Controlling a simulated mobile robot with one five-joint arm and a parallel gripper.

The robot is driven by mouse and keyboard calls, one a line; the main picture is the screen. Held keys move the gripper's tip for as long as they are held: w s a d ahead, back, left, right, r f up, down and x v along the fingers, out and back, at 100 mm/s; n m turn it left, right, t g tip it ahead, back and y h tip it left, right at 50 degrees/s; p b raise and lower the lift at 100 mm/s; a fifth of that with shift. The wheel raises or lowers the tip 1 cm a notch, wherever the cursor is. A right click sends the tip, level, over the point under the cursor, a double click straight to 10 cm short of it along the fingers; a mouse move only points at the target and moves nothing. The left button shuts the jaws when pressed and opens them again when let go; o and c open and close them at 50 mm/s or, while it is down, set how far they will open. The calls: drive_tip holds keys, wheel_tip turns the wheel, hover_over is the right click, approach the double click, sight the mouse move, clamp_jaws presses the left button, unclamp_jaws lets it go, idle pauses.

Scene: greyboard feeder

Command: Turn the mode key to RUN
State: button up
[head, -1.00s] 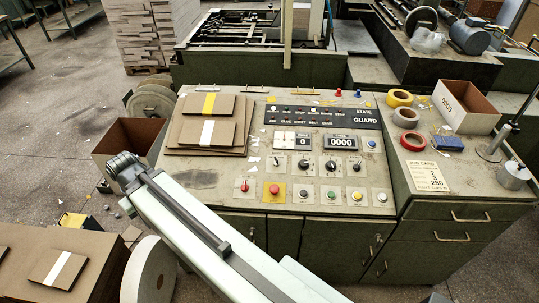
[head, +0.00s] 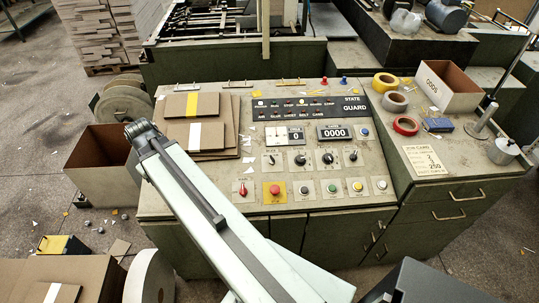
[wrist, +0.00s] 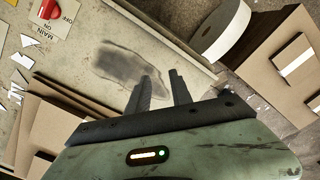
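The sloped control panel (head: 225,172) fills the middle of the head view. A row of small selector switches crosses it; the leftmost, a dark upright one (head: 271,159), looks like the mode key, but its lettering is too small to read. A red main switch (head: 243,189) sits lower left; its ON/OFF plate shows in the wrist view (wrist: 66,12). My gripper (wrist: 161,75) is open and empty in the wrist view, its two fingers apart above the panel's smudged left part. The mode key is not visible there. In the head view I cannot make out the gripper.
Brown boards (head: 207,137) lie stacked on the panel's left. A red emergency button (head: 275,191) on a yellow plate sits right of the main switch. Tape rolls (head: 384,83) and an open carton (head: 452,86) stand on the right-hand cabinet. A white reel (head: 151,278) stands lower left.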

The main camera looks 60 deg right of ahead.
drive_tip(key=s+d+r+m, duration=0.1)
drive_tip(key=s+d, duration=0.2)
drive_tip(key=d, duration=0.6)
drive_tip(key=s+d+m, duration=0.1)
drive_tip(key=s+d, duration=0.3)
drive_tip(key=d, duration=0.5)
drive_tip(key=m+p, duration=0.1)
hover_over(271, 156)
drive_tip(key=shift+g+h, duration=0.3)
drive_tip(key=shift+h, duration=0.1)
wheel_tip(271, 156, down, 7)
drive_tip(key=b, duration=0.7)
drive_tip(key=shift+d+f+b, duration=0.15)
drive_tip(key=shift+f+b, duration=0.05)
drive_tip(key=shift+b, duration=0.2)
drive_tip(key=shift+r, duration=0.15)
